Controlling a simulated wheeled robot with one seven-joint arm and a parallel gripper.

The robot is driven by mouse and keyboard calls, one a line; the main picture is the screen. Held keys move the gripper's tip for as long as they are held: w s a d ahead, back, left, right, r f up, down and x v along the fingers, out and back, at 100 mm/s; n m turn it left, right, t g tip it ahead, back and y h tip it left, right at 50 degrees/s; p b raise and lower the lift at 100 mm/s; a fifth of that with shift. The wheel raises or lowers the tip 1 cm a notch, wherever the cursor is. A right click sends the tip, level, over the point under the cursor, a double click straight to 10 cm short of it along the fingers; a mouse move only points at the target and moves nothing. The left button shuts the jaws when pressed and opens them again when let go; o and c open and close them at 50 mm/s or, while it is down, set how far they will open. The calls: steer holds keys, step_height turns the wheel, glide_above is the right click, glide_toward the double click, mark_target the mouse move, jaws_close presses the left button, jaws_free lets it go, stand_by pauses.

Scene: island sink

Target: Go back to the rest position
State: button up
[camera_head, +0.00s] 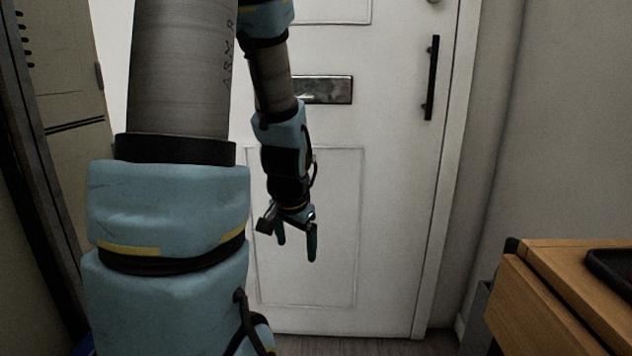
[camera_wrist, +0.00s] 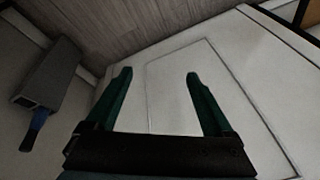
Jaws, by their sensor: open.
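My gripper (camera_head: 297,250) hangs at the end of my arm in the head view, fingers pointing down, in front of a white panelled door (camera_head: 385,200). In the wrist view my gripper (camera_wrist: 157,80) shows two dark green fingers spread apart with nothing between them. The lower door panel lies beyond the fingers there. My gripper touches nothing that I can see.
A wooden cabinet (camera_head: 540,310) with a black tray (camera_head: 612,270) on top stands at the lower right. The door has a black handle (camera_head: 431,80) and a metal letter plate (camera_head: 328,90). A beige locker (camera_head: 65,90) stands at the left. A grey box (camera_wrist: 50,75) shows in the wrist view.

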steer(key=s+a+r+n+g+p, duration=0.1)
steer(key=s+a+r+n+g, duration=0.15)
steer(key=s+n, duration=0.45)
step_height(320, 180, up, 26)
steer(key=m+p, duration=0.1)
steer(key=p, duration=2.5)
steer(key=shift+s+r, duration=0.15)
steer(key=shift+s, duration=0.3)
